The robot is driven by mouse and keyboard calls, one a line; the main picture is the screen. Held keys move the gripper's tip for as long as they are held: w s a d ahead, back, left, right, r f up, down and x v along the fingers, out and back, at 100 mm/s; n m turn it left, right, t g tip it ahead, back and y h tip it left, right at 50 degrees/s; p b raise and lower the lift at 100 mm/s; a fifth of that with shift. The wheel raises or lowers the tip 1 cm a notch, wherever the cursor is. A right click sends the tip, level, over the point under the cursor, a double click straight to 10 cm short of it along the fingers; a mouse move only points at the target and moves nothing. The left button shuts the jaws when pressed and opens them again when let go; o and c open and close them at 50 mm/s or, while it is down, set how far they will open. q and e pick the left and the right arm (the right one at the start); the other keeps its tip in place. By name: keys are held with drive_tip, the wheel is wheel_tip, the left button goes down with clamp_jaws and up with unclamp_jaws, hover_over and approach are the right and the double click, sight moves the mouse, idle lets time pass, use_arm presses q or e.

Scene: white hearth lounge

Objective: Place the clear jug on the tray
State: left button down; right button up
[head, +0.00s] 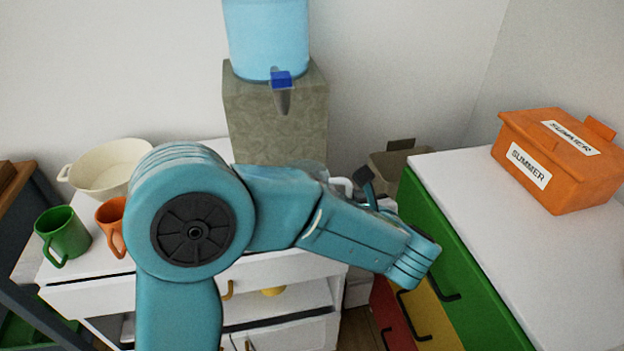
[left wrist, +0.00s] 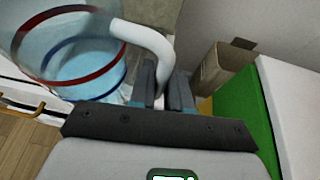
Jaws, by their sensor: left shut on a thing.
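The clear jug (left wrist: 75,55) shows in the left wrist view, with a red and a blue band and a white handle. My left gripper (left wrist: 162,88) is shut on this handle, with the jug's body to the left of the fingers. In the head view my left arm hides most of the jug; a bit of its clear rim (head: 312,168) and the white handle (head: 341,186) show beside the dark fingers of my left gripper (head: 366,188). I cannot make out a tray in either view. My right gripper is not in view.
A white cabinet (head: 75,295) bears a green mug (head: 65,236), an orange mug (head: 109,222) and a cream bowl (head: 108,168). A water dispenser (head: 268,45) stands on a stone block (head: 275,125) behind. At right, a white-topped drawer unit (head: 480,230) bears an orange box (head: 560,165).

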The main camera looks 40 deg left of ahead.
use_arm(q)
drive_tip(key=x, duration=0.4)
drive_tip(key=r+p+x, duration=0.1)
drive_tip(key=x, duration=0.4)
drive_tip(key=r+x, duration=0.1)
drive_tip(key=x, duration=0.4)
drive_tip(key=shift+w+a, duration=0.45)
drive_tip(key=shift+a, duration=0.1)
drive_tip(key=shift+s+r, duration=0.1)
drive_tip(key=shift+f, duration=0.2)
drive_tip(key=c, duration=1.1)
unclamp_jaws()
drive_tip(key=shift+r, duration=0.1)
